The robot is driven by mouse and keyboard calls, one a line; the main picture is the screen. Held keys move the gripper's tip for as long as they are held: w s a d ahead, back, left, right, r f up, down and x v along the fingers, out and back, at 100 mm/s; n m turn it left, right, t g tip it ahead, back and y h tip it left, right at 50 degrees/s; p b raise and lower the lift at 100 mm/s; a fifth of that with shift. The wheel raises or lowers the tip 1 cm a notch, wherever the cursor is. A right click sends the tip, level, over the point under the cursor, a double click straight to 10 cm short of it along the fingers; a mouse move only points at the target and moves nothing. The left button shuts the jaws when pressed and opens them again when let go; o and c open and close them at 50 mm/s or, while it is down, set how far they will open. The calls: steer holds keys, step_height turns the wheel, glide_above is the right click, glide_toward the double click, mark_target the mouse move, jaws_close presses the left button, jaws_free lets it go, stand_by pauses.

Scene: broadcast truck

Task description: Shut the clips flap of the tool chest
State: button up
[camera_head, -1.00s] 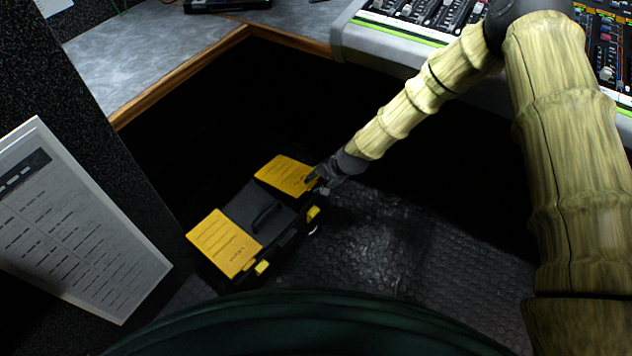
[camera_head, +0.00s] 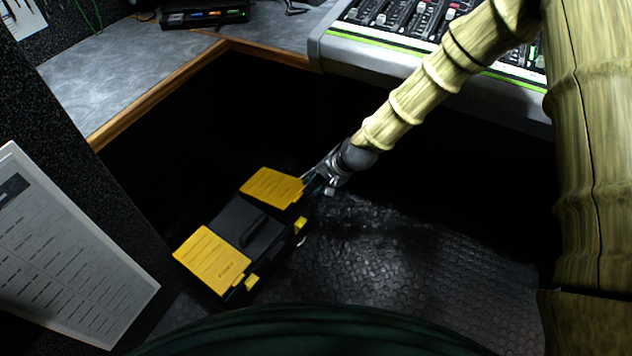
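The tool chest (camera_head: 240,223) stands on the dark floor, black with two yellow flaps on its top. The near-left yellow flap (camera_head: 211,260) and the far-right yellow flap (camera_head: 271,187) both look flat on the lid. I cannot read which is the clips flap. My gripper (camera_head: 315,184) is at the right edge of the far-right flap, very close to it or touching. The fingers are small and dark, so their opening does not show clearly.
A grey desk with a wooden edge (camera_head: 160,95) runs behind the chest, and a mixing console (camera_head: 420,60) stands at upper right. A panel with a printed sheet (camera_head: 70,260) is at left. Textured floor (camera_head: 400,260) is free right of the chest.

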steer(key=shift+a+n, duration=0.1)
steer(key=shift+n, duration=0.3)
jaws_close()
steer(key=a+n+b, duration=0.1)
steer(key=n+b, duration=0.1)
steer(key=n, duration=0.3)
steer(key=n+b, duration=0.6)
steer(key=n, duration=0.6)
glide_above(292, 193)
steer(key=d, duration=0.1)
steer(key=shift+h, duration=0.3)
steer(key=f, duration=0.5)
steer(key=shift+s+d+f, duration=0.1)
steer(key=shift+s+f, duration=0.2)
steer(key=shift+s, duration=0.05)
step_height(292, 193, down, 2)
steer(key=shift+s+d+f+b, duration=0.1)
steer(key=shift+d+b, duration=0.05)
steer(key=shift+b, duration=0.3)
steer(key=shift+s+d+f+b, duration=0.1)
steer(key=shift+d+f+b, duration=0.1)
steer(key=shift+f, duration=0.2)
steer(key=shift+s+d+f+b, duration=0.1)
steer(key=shift+f+b, duration=0.05)
steer(key=shift+f, duration=0.25)
